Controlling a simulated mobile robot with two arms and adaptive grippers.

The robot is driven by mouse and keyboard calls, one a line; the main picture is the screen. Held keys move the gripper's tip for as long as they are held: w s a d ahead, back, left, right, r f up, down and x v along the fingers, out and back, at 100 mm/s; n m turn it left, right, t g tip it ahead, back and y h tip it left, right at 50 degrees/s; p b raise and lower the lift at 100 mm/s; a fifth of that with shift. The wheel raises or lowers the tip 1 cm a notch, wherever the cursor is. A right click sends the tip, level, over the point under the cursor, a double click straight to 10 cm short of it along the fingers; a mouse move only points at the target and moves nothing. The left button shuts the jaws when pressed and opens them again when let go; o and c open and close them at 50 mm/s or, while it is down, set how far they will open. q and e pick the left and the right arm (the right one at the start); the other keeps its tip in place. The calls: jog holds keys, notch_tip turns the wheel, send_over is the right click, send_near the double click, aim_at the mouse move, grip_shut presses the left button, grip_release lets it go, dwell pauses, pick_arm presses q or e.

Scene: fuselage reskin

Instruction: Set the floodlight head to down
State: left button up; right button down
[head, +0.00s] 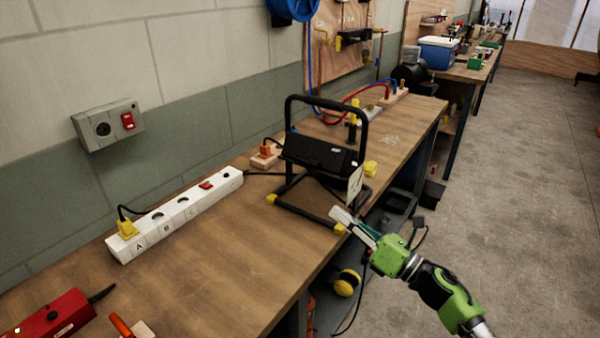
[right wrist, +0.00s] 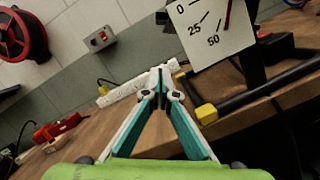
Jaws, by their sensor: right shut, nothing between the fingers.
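The floodlight stands on the workbench in a black tubular frame with yellow feet. Its black head (head: 318,154) sits tilted between the frame's uprights; which way its lamp face points is hard to tell. A white scale card (head: 355,184) hangs at the frame's right side. In the right wrist view the card (right wrist: 210,30) reads 0, 25 and 50, with a dark red pointer near its right edge. My right gripper (head: 337,214) is at the bench's front edge, beside the frame's lower right corner; its fingertips (right wrist: 160,80) are together and empty. My left gripper is not in view.
A white power strip (head: 180,212) with a yellow plug lies left of the floodlight. A red tool case (head: 52,318) is at the near left. A yellow piece (head: 370,169) sits behind the card. Shelves with cables lie below the bench edge; the floor at right is clear.

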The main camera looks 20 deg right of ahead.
aim_at(320, 153)
jog(key=shift+w+a+r+n, duration=0.15)
jog(key=shift+w+a+r, duration=0.05)
jog(key=shift+w+a, duration=0.4)
jog(key=shift+w+a+r+n, duration=0.2)
jog(key=shift+w+a, duration=0.15)
jog(key=shift+w, duration=0.3)
pick_arm(q)
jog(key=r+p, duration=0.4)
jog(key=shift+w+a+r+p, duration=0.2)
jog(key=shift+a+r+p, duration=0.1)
jog(key=shift+p, duration=0.1)
pick_arm(e)
jog(key=w+a+r, duration=0.2)
jog(key=w+r, duration=0.3)
jog(key=w, duration=0.2)
jog(key=shift+w+a, duration=0.25)
jog(key=shift+w, duration=0.15)
jog(key=shift+r, duration=0.1)
